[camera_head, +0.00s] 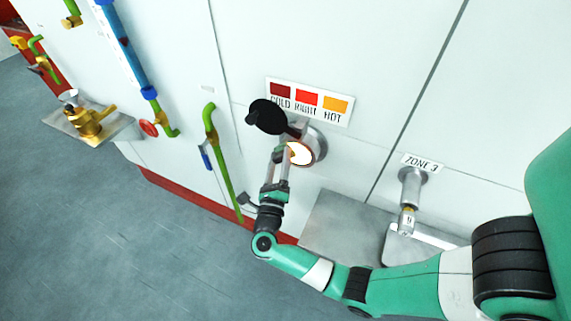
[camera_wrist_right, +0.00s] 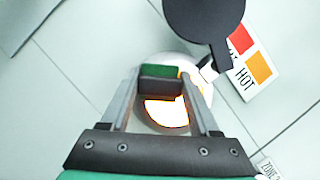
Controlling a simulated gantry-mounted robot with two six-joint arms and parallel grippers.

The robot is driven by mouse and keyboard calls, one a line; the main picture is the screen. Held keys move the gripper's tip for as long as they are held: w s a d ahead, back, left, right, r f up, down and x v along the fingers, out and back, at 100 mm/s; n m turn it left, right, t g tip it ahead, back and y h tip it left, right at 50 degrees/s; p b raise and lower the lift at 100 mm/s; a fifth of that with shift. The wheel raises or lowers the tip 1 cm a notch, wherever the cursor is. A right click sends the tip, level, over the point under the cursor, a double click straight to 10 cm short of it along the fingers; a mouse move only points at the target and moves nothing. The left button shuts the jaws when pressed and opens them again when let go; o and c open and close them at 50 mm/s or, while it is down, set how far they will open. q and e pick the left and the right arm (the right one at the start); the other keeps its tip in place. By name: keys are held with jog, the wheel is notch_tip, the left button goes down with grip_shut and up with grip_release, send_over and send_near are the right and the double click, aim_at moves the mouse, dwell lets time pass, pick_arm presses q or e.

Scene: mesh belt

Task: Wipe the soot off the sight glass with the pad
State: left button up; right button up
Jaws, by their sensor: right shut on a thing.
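The sight glass (camera_head: 301,153) is a round, glowing white-orange window in a metal ring on the pale wall. It also shows in the right wrist view (camera_wrist_right: 167,114), partly hidden behind the pad. My right gripper (camera_head: 283,152) is in front of the glass, at its left side in the head view. It is shut on the pad (camera_wrist_right: 160,82), a small block with a green face and a dark edge, held between both fingers. The pad overlaps the glass in the wrist view; I cannot tell whether they touch. Any soot behind the pad is hidden. My left gripper is out of view.
A black round cover (camera_head: 268,117) is swung aside at the glass's upper left. A colour label (camera_head: 309,101) is above. A pipe fitting (camera_head: 411,188) under the ZONE 3 sign stands right, above a metal shelf (camera_head: 335,222). A green pipe (camera_head: 219,155) runs down the left.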

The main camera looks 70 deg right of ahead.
jog(key=shift+w+a, duration=0.1)
jog(key=shift+a, duration=0.5)
jog(key=shift+w+a+b, duration=0.2)
jog(key=shift+a+b, duration=0.25)
jog(key=shift+a, duration=1.85)
jog(key=a+b, duration=0.1)
jog(key=a, duration=0.2)
jog(key=shift+w, duration=0.15)
